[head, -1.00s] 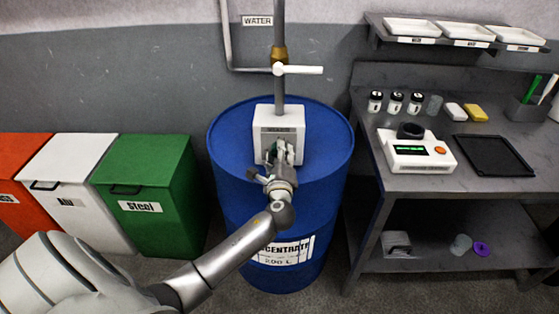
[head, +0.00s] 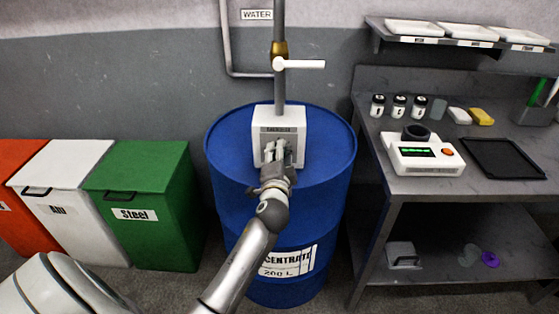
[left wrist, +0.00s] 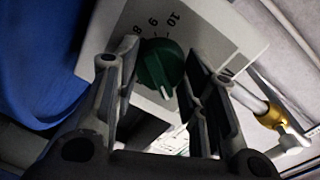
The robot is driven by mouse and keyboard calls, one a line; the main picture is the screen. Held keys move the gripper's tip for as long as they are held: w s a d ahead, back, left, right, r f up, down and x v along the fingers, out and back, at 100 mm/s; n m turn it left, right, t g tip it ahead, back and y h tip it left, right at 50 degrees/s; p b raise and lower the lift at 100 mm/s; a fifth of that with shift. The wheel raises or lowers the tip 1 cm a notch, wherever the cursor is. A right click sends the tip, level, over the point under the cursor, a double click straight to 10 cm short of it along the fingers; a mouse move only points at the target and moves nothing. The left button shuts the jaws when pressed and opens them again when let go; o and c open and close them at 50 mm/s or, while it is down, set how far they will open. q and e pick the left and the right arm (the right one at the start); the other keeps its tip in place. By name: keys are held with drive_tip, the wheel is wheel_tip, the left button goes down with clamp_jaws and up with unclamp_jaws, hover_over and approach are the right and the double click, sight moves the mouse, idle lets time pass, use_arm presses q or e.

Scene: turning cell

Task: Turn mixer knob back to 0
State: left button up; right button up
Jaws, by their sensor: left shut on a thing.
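The mixer is a white box (head: 293,122) on top of the blue drum (head: 226,165), on the upright pipe. Its green knob (left wrist: 158,66) shows in the left wrist view, on a white dial face (left wrist: 205,28) with the figures 8, 9 and 10 readable. A small pale mark shows at the knob's lower edge; I cannot tell what value it is set to. My left gripper (head: 276,150) is at the front of the box. In the left wrist view its fingers (left wrist: 163,90) are on both sides of the knob, shut on it. The knob is hidden in the head view. My right gripper is out of view.
A white-handled valve (head: 300,64) is on the pipe above the mixer. Green (head: 140,205) and white (head: 70,195) bins stand at left. A metal bench (head: 430,185) at right holds a scale (head: 425,155), jars and a black tray (head: 500,158).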

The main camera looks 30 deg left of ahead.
use_arm(q)
drive_tip(key=n+b, duration=0.1)
drive_tip(key=n, duration=0.2)
drive_tip(key=shift+f, duration=0.1)
drive_tip(key=shift+a+n+t+b, duration=0.1)
drive_tip(key=shift+n+t+b, duration=0.35)
drive_tip(key=shift+n, duration=1.35)
drive_tip(key=o, duration=1)
wheel_tip(320, 180, up, 10)
drive_tip(key=shift+r, duration=0.1)
